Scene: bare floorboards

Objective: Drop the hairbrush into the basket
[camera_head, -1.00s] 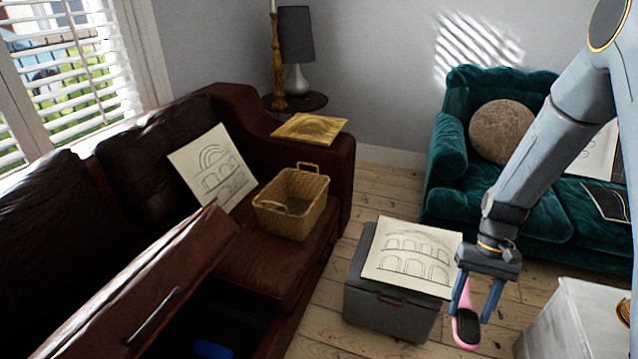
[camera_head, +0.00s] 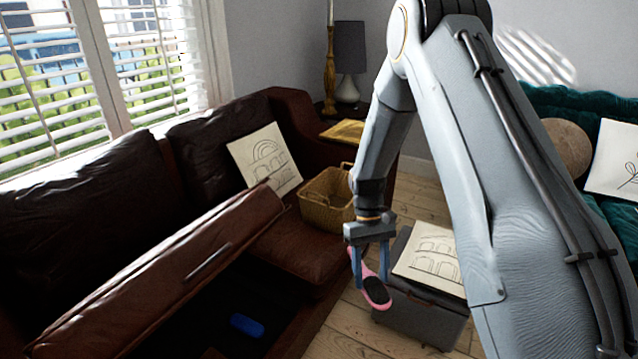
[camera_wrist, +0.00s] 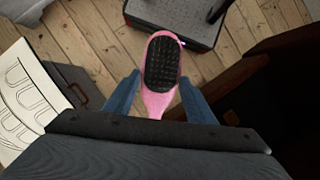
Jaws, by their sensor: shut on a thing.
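The pink hairbrush (camera_head: 376,291) with a dark bristle pad is held by my gripper (camera_head: 369,262), which is shut on it. It hangs above the floor in front of the sofa and beside the grey storage box. In the wrist view the hairbrush (camera_wrist: 160,70) sits between the two blue fingers of my gripper (camera_wrist: 152,98), bristles showing. The wicker basket (camera_head: 322,203) stands on the brown leather sofa seat, beyond and left of my gripper. My arm hides part of its right side. The basket is not in the wrist view.
The brown sofa (camera_head: 290,243) has a raised seat panel (camera_head: 190,262) at the left, with a blue object (camera_head: 246,325) in the open space below. A grey box (camera_head: 420,312) with a drawing on top (camera_head: 430,258) stands right of my gripper. A drawing (camera_head: 265,160) leans on the sofa.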

